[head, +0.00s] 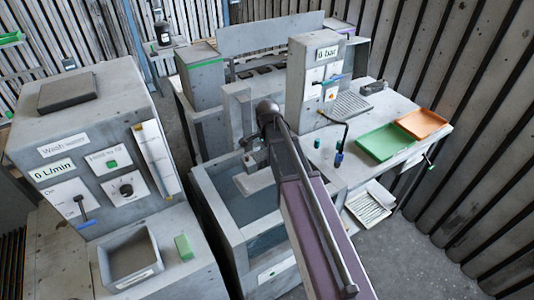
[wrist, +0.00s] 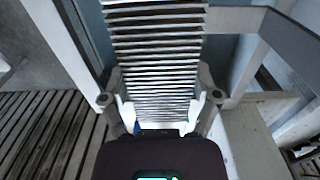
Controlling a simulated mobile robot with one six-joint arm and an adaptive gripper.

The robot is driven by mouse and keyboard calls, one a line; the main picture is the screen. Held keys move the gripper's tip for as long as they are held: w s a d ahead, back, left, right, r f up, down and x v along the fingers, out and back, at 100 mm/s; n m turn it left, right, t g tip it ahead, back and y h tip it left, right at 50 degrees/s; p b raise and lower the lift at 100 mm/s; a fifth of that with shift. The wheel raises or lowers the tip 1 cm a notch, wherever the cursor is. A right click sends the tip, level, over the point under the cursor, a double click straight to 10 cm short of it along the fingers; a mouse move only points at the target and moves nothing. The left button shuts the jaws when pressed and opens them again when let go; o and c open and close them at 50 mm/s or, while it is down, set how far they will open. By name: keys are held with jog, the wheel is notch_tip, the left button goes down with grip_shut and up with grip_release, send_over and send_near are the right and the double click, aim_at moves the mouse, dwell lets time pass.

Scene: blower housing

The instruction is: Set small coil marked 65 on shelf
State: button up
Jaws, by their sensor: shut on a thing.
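A finned metal coil (wrist: 155,45) with many thin parallel plates fills the top middle of the wrist view. My gripper (wrist: 161,98) has one finger on each side of it and is shut on the coil. No number shows on the coil, so I cannot read whether it is marked 65. In the head view my arm hides most of the gripper, and I cannot make out the coil clearly there. A small shelf (head: 167,46) with a dark bottle stands at the back left. I cannot tell whether this is the task's shelf.
An open grey tank (head: 215,222) stands below my arm. A wash station (head: 85,130) with a basin (head: 130,255) is at left. At right a bench holds a green tray (head: 384,142), an orange tray (head: 421,123) and a gauge column (head: 318,85). Floor is clear at lower right.

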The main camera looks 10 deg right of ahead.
jog(key=shift+f+b, duration=1.75)
jog(key=shift+f, duration=0.15)
jog(key=shift+s+f+b, duration=0.1)
jog(key=shift+f+b, duration=1.7)
jog(key=shift+b, duration=0.05)
dwell(2.1)
jog(key=o, duration=1.1)
jog(key=shift+o, duration=0.2)
jog(key=shift+r, duration=0.1)
